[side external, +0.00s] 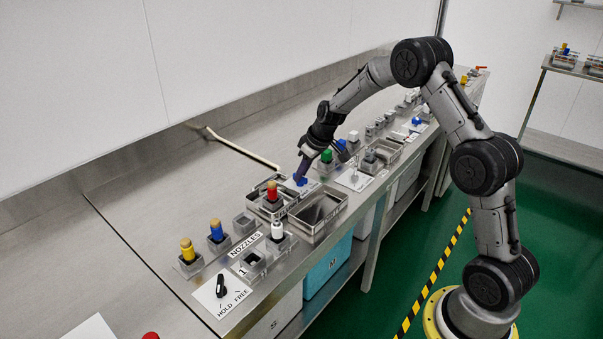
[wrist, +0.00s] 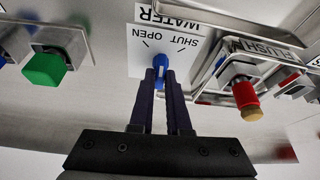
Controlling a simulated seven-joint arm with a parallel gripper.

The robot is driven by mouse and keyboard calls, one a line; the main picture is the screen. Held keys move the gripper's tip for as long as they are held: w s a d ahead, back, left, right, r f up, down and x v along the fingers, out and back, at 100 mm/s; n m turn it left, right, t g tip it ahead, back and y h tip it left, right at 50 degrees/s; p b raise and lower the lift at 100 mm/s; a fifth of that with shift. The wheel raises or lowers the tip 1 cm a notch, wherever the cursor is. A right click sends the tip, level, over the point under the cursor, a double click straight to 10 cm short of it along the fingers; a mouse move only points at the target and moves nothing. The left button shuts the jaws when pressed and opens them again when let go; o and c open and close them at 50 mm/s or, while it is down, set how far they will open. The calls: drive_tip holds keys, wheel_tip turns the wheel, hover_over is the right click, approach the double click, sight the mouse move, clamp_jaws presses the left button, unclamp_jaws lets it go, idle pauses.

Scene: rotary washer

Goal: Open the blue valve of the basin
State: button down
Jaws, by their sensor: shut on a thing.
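The blue valve (wrist: 160,63) shows as a small blue handle on a white label plate (wrist: 187,42) marked WATER, OPEN and SHUT. In the wrist view the handle lies between the fingertips of my gripper (wrist: 160,78), which is shut on it. The handle points roughly straight along the fingers, between the OPEN and SHUT marks in the picture. In the side view the blue valve (side external: 300,180) sits beside the basin (side external: 318,212), with my gripper (side external: 302,172) reaching down to it. The fingers partly hide the handle.
A red-topped nozzle (side external: 272,190) stands close to the valve, and it also shows in the wrist view (wrist: 245,98). A green block (wrist: 44,69) is on the other side. Yellow (side external: 188,248), blue (side external: 216,230) and white (side external: 277,230) pieces stand nearer the front.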

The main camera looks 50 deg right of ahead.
drive_tip(key=n+y, duration=0.1)
drive_tip(key=n, duration=0.2)
drive_tip(key=n+g+y, duration=0.1)
drive_tip(key=n, duration=0.3)
drive_tip(key=shift+d, duration=0.15)
idle(0.3)
drive_tip(key=c, duration=0.9)
unclamp_jaws()
drive_tip(key=shift+y, duration=0.3)
drive_tip(key=v, duration=1.3)
drive_tip(key=shift+d+r, duration=0.1)
drive_tip(key=shift+r, duration=0.3)
